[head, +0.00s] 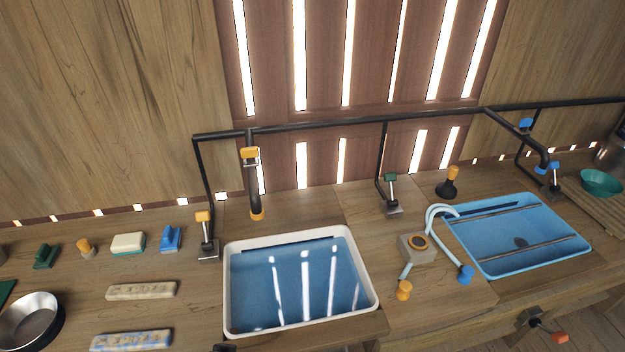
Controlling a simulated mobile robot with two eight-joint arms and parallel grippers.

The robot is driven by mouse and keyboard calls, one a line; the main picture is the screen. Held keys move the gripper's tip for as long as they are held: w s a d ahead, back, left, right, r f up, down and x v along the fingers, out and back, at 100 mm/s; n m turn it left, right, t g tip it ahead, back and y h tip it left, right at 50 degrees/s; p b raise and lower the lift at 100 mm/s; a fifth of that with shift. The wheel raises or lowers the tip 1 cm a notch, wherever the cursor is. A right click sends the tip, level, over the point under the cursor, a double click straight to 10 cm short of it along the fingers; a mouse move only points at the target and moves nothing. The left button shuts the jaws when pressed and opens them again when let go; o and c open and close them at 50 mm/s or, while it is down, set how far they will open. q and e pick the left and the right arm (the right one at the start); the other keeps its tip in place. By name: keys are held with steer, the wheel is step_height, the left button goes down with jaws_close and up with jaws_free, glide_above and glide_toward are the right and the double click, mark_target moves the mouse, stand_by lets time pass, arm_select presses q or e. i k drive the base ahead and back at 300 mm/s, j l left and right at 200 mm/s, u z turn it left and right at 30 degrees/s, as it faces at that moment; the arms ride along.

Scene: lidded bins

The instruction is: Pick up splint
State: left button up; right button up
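I cannot pick out a splint with certainty. Two flat bars with dark marks lie on the counter at the lower left: a pale wooden bar (141,291) and a blue-and-cream bar (131,341) nearer the front. I cannot tell whether either is the splint. Both lie flat and apart from each other. Neither of my grippers is in view.
A white-rimmed basin (374,300) and a blue basin (585,247) hold water. A metal bowl (30,318) sits far left, beside small blocks. Dark pipes (330,123) run above the counter.

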mark_target(162, 289)
steer(key=u, duration=1.7)
steer(key=i+j+u, duration=0.55)
